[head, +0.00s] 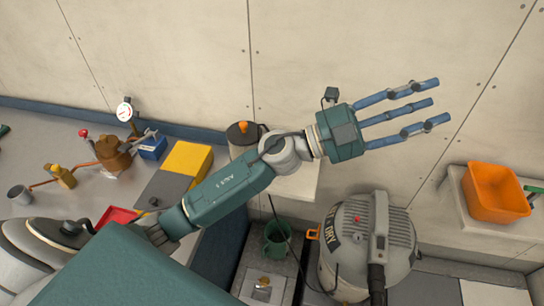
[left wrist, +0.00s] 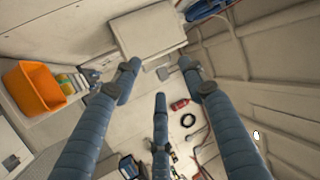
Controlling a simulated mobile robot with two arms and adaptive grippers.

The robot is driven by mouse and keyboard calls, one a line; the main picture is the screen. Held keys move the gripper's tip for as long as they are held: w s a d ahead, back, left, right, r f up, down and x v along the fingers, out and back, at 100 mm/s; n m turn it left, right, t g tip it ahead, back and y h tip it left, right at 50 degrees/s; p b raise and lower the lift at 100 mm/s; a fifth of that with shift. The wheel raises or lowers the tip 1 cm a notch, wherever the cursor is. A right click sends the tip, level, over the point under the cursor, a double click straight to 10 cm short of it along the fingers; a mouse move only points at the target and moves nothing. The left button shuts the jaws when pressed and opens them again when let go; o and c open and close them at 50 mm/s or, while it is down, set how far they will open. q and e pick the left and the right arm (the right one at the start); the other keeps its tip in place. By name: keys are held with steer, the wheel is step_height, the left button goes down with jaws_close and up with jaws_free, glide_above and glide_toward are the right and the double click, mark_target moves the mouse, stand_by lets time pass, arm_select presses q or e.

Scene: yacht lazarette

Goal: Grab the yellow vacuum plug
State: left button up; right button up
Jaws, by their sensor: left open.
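My left gripper (head: 438,102) has three blue fingers, spread and empty, raised in front of the wall above the vacuum. In the left wrist view its fingers (left wrist: 160,76) are apart with nothing between them. I cannot make out a yellow vacuum plug for certain. A small yellowish piece (head: 265,282) lies on a grey plate left of the vacuum; I cannot tell what it is. My right gripper is not in view.
An orange bin (head: 494,193) sits on a shelf at right. A green bucket (head: 277,240) stands left of the vacuum. The bench (head: 95,197) at left holds a yellow-and-grey box (head: 190,160), a gauge (head: 125,111) and brass fittings. The air around the fingers looks clear.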

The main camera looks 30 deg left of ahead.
arm_select(q)
steer(key=s+d+f+m+g, duration=0.2)
steer(key=d+f+m+g, duration=0.2)
steer(key=m+g, duration=0.3)
steer(key=a+f+m+g+y, duration=0.35)
steer(key=a+f+y, duration=0.3)
steer(key=f, duration=0.45)
steer(key=w+a+n+y, duration=0.1)
steer(key=a+y, duration=0.3)
steer(key=a, duration=0.5)
steer(key=a+f+n+g+y, duration=0.1)
steer(key=a+y, duration=0.3)
steer(key=a, duration=0.6)
steer(key=w+a+n+g+y, duration=0.1)
steer(key=a+y, duration=0.3)
steer(key=a, duration=0.5)
steer(key=shift+w+a+f+n+y, duration=0.15)
steer(key=shift+w+a+n+y, duration=0.15)
steer(key=shift+n, duration=0.25)
steer(key=shift+a+f, duration=0.1)
steer(key=shift+f, duration=0.2)
step_height(320, 180, down, 4)
steer(key=shift+f+p, duration=0.25)
steer(key=shift+p, duration=0.65)
steer(key=f+p, duration=0.1)
steer(key=f, duration=0.1)
steer(key=d+f+p, duration=0.1)
steer(key=f+p, duration=0.1)
steer(key=shift+f, duration=0.75)
jaws_close()
